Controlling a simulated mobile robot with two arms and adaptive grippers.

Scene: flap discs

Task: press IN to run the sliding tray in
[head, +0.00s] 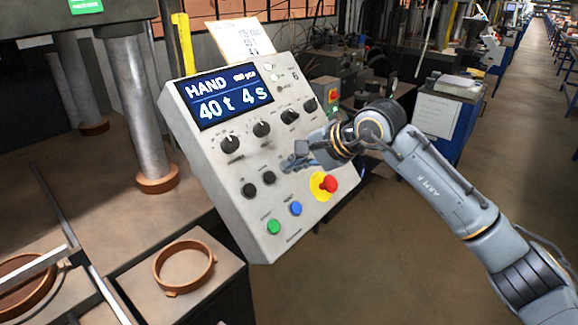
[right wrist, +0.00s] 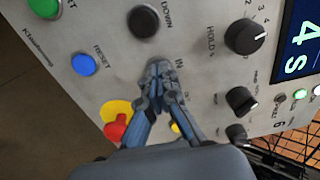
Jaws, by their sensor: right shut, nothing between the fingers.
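The grey control panel (head: 262,215) stands tilted, its screen (head: 222,95) reading "HAND 40 t 4 s". My right gripper (head: 290,164) is shut and empty, its fingertips at the panel face right of the two black buttons (head: 258,184). In the right wrist view, the closed fingertips (right wrist: 160,70) lie beside the small "IN" lettering and hide the spot under them. The black DOWN button (right wrist: 143,20) is just above the tips. I cannot tell whether the tips touch the panel. My left gripper is not in view.
The red emergency stop (head: 329,184) on its yellow base sits close below my right gripper. Blue RESET (head: 295,208) and green (head: 273,226) buttons are along the lower edge. A brown ring (head: 184,286) lies on a block at lower left. Steel press columns stand behind.

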